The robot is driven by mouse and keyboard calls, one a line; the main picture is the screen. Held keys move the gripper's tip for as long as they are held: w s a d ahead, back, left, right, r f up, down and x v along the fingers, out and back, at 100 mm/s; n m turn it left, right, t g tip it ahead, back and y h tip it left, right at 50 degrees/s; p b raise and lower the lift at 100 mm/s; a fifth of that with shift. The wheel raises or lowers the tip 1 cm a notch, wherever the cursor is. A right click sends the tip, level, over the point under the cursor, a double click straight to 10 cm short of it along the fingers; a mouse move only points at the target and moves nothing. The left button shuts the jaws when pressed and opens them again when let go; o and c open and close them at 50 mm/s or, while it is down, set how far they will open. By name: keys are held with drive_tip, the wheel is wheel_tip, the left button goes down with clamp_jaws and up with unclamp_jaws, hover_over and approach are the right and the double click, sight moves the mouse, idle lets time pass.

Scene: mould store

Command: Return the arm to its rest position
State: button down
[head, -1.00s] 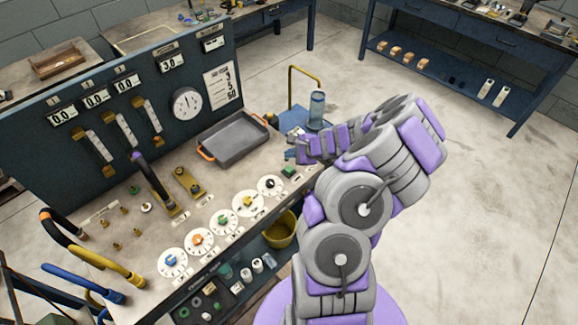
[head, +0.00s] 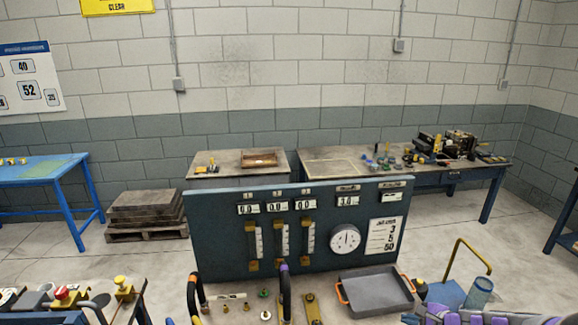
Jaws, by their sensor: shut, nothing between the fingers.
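My gripper (head: 412,319) shows only in part at the bottom edge of the head view, right of the grey tray (head: 376,291). It is shut with nothing held. The purple and grey links of my arm run right from it along the bottom edge; most of the arm is out of frame.
A dark panel (head: 230,255) with readouts, gauges and a dial stands upright behind the bench top. A bent yellow bar (head: 466,249) rises near the bottle. A workbench (head: 470,174) and stacked slabs (head: 145,207) stand by the wall. A blue table (head: 42,168) is at left.

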drive_tip(key=s+a+r+n+g+y, duration=0.1)
drive_tip(key=s+a+r+n+g, duration=0.2)
drive_tip(key=a, duration=0.5)
drive_tip(key=s+a+r+n+g+y+b, duration=0.1)
drive_tip(key=s+a+r+n, duration=0.2)
drive_tip(key=a+r+n, duration=0.35)
drive_tip(key=s+a+r+n+g+y, duration=0.1)
drive_tip(key=s+a+r+n, duration=0.2)
drive_tip(key=a, duration=0.7)
drive_tip(key=s+a+r+n+g+h+b, duration=0.1)
drive_tip(key=s+a+n+g+h, duration=0.1)
drive_tip(key=s, duration=0.4)
drive_tip(key=s+a+r+n+g+h, duration=0.1)
drive_tip(key=s+a+n+g, duration=0.15)
drive_tip(key=s, duration=0.35)
drive_tip(key=s+d+n+h, duration=0.1)
drive_tip(key=s+d+h, duration=0.1)
drive_tip(key=s, duration=0.5)
drive_tip(key=s+d+n+h, duration=0.2)
drive_tip(key=s+d, duration=0.1)
drive_tip(key=s, duration=0.4)
drive_tip(key=shift+s+d+g+h+b, duration=0.2)
drive_tip(key=shift+g+h+b, duration=0.1)
drive_tip(key=shift+g+b, duration=0.15)
